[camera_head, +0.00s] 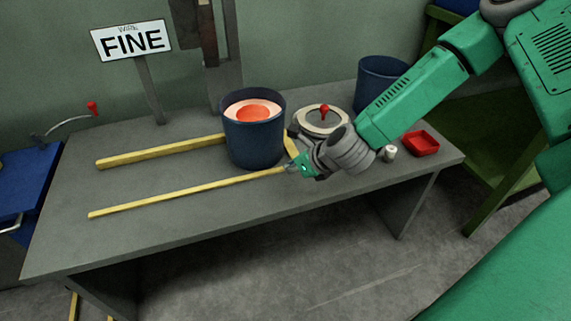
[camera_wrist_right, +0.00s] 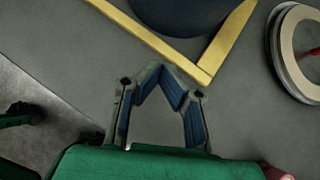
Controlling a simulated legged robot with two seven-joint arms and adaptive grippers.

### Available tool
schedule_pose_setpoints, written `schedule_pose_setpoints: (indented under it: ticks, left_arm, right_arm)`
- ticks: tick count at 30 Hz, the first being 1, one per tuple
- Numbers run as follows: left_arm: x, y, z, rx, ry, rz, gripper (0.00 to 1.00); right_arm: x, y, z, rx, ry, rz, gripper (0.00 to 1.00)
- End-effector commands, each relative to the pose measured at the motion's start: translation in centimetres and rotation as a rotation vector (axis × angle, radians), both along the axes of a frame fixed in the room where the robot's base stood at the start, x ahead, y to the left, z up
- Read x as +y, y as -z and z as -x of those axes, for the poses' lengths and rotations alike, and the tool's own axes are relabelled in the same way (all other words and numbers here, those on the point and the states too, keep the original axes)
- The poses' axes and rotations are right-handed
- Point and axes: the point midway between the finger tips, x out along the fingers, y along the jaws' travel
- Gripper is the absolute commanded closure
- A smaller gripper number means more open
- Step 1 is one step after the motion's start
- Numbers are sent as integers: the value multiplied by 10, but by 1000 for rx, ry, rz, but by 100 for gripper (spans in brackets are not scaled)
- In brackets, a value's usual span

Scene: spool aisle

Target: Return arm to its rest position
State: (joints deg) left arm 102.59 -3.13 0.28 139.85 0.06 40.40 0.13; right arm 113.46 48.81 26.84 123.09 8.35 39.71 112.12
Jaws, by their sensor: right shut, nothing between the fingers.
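My right arm (camera_head: 415,95) is green and reaches in from the upper right in the head view, out over the grey table (camera_head: 190,225). Its gripper (camera_head: 290,167) is low over the table, just right of a dark blue bucket (camera_head: 254,145) and close to the yellow strips' corner. In the right wrist view the gripper (camera_wrist_right: 170,76) has its fingertips together with nothing between them. The yellow corner (camera_wrist_right: 203,72) and the bucket (camera_wrist_right: 187,12) lie beyond the fingertips there. My left gripper is not in view.
A pale spool (camera_head: 322,121) with a red knob, a white cup (camera_head: 389,153) and a red tray (camera_head: 421,143) lie close to the forearm. Another blue bucket (camera_head: 380,82) stands behind. Yellow strips (camera_head: 160,151) border the left area. A FINE sign (camera_head: 132,41) stands at the back.

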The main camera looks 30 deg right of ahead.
Motion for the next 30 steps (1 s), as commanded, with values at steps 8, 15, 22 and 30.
schedule_pose_setpoints:
  ticks: [8, 15, 22, 30]
  left_arm:
    - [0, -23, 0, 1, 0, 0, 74]
    - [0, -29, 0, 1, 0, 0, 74]
    - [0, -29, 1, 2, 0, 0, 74]
    - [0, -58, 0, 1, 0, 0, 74]
  right_arm:
    - [-8, -37, 35, 2, 3, -4, 100]
    - [-11, -48, 49, 4, 0, 1, 100]
    - [-8, -47, 52, 7, -22, 18, 100]
    - [36, -17, 115, 73, -671, 463, 100]
